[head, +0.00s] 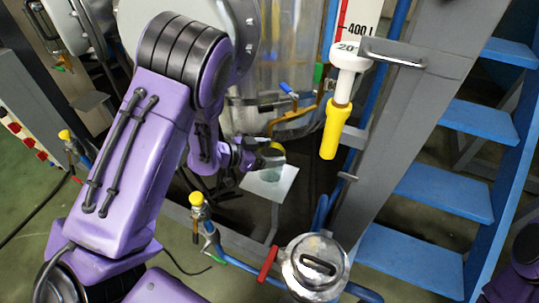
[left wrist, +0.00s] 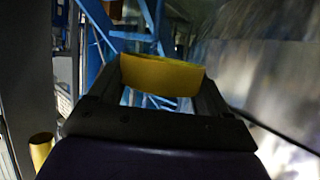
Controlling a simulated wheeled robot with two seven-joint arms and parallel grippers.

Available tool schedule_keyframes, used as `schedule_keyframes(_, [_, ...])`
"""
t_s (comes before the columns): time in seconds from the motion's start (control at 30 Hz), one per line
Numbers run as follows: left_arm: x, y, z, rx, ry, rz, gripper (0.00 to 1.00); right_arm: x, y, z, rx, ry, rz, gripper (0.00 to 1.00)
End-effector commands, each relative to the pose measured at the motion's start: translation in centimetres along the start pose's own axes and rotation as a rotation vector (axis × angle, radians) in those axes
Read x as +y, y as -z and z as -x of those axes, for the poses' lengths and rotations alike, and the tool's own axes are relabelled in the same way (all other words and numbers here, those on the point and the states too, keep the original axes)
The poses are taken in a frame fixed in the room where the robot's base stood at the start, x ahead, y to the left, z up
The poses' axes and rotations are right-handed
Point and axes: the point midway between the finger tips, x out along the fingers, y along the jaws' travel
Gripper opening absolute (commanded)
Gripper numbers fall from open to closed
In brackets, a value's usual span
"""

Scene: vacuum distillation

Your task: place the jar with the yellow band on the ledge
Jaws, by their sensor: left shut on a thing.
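The jar (head: 271,174) is a small clear greenish vessel with a yellow band; in the head view it is small and partly covered by my gripper. My left gripper (head: 268,158) is shut on it. In the left wrist view the yellow band (left wrist: 162,77) fills the space between the two fingers (left wrist: 162,90). The ledge (head: 286,187) is a small pale grey plate in front of the big glass vessel. The jar shows over the ledge; I cannot tell whether it touches it. My right gripper is out of view.
The big glass vessel (head: 290,40) stands behind the ledge, with a brass pipe and a blue-handled valve (head: 288,89). A yellow-tipped gauge (head: 335,130) hangs to the right. A lidded metal pot (head: 314,265) and a yellow-capped valve (head: 197,199) are nearer. Blue steps (head: 445,190) are at right.

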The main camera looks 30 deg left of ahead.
Motion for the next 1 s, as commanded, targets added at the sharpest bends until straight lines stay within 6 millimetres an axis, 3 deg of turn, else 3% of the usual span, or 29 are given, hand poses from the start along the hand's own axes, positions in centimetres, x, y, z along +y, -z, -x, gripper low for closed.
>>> schedule_keyframes(0.1, [-0.1,-1.1,-0.5,0.003,0.002,-0.001,0.05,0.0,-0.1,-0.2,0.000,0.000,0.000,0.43])
schedule_keyframes(0.43, [-0.1,-1.4,-0.6,0.004,0.002,-0.001,0.05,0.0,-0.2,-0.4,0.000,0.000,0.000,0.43])
schedule_keyframes(0.47, [-0.1,-1.3,-0.6,0.003,0.002,-0.002,0.87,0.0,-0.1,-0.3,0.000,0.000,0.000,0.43])
schedule_keyframes(0.5, [-0.1,-1.3,-0.6,0.003,0.002,-0.002,1.00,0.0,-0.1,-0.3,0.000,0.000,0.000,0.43])
schedule_keyframes(0.8, [-0.1,-0.9,-0.1,0.003,0.003,-0.002,1.00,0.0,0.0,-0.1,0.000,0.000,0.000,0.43])
schedule_keyframes(1.0, [-0.2,-0.9,4.4,0.005,0.007,0.000,1.00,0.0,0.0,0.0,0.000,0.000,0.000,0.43])
